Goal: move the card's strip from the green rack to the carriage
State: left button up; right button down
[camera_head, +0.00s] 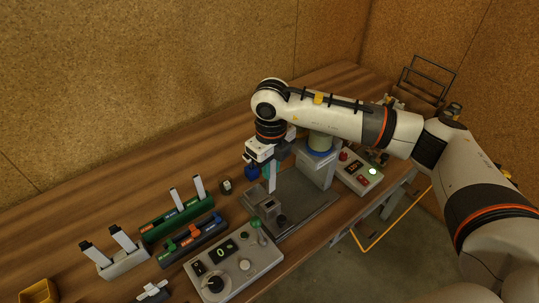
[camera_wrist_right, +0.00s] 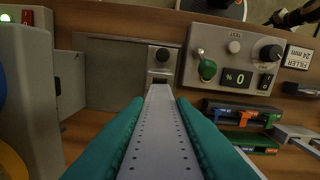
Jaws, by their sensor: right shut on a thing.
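My right gripper (camera_head: 268,168) is shut on a pale grey strip (camera_head: 272,182), which hangs upright from its teal fingers. In the right wrist view the strip (camera_wrist_right: 160,150) has rows of small holes, and its far end is near the small grey carriage (camera_wrist_right: 162,62). The carriage (camera_head: 262,204) stands on a grey plate just below the strip in the head view; I cannot tell whether they touch. The green rack (camera_head: 176,222) holds two upright strips with dark tops. A card (camera_wrist_right: 297,57) reads "FILLER 24 mm". My left gripper is out of view.
A control box (camera_head: 233,266) with a green-knobbed lever and a display reading 0 stands in front. A dark rack with coloured blocks (camera_head: 190,242) and a pale rack with two strips (camera_head: 125,263) stand left. A grey machine housing (camera_head: 316,168) stands right of the gripper.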

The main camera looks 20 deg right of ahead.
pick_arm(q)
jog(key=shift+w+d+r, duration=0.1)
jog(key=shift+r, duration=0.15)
pick_arm(e)
jog(key=shift+w+r+m, duration=0.2)
jog(key=shift+m, duration=0.5)
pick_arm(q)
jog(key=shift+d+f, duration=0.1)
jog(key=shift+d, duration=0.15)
